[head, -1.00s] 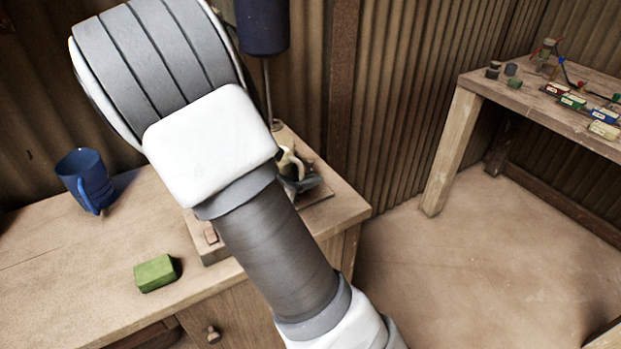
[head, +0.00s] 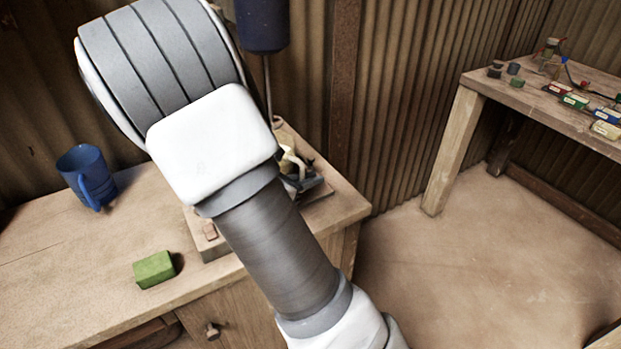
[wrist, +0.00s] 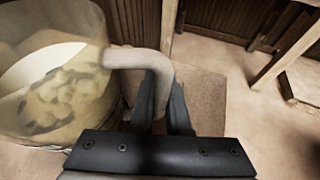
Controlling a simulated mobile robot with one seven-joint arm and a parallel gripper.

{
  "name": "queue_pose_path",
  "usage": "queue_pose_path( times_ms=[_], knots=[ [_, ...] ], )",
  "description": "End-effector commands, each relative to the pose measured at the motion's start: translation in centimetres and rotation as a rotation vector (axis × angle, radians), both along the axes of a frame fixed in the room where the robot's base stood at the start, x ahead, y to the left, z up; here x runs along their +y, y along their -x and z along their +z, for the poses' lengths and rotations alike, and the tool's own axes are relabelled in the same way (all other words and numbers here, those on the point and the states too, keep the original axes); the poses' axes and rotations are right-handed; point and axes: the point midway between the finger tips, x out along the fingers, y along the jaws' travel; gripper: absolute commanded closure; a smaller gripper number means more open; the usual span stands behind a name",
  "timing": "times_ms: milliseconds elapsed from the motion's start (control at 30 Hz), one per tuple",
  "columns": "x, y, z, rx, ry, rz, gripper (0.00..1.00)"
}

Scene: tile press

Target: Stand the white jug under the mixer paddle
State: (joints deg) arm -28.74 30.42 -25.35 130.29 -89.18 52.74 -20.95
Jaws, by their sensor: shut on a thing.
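The white jug (wrist: 50,85) fills the left of the wrist view, with pale lumpy contents inside. Its handle (wrist: 137,58) reaches right, between the two dark fingers of my gripper (wrist: 163,110), which is shut on it. In the head view a small cream curved piece, seemingly the handle (head: 290,162), shows past my arm beside the dark gripper; the jug's body is hidden behind my arm. The mixer's dark blue motor (head: 262,24) hangs above, with its thin shaft (head: 268,88) running down.
A blue mug (head: 86,174) and a green block (head: 154,269) stand on the wooden bench (head: 60,275). A second table (head: 540,105) with small coloured items is at right, with clear floor between.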

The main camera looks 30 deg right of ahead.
Motion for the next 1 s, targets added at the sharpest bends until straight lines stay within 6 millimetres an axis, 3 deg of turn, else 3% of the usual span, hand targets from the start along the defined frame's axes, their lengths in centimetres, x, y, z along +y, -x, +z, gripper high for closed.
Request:
queue_pose_path(
  times_ms=[67, 100, 300, 667, 867, 1000],
  knots=[
    [0.0, 0.0, 0.0, 0.0, -0.001, 0.001, 1.0],
    [0.0, 0.0, -0.1, 0.0, -0.001, 0.001, 0.82],
    [0.0, 0.0, -0.1, 0.001, -0.002, 0.001, 0.51],
    [0.6, 0.2, 0.1, 0.004, -0.003, 0.004, 0.51],
    [3.5, 1.1, 1.6, 0.002, -0.003, 0.008, 0.51],
    [6.6, 2.2, 3.0, 0.0, -0.004, 0.007, 0.51]
  ],
)
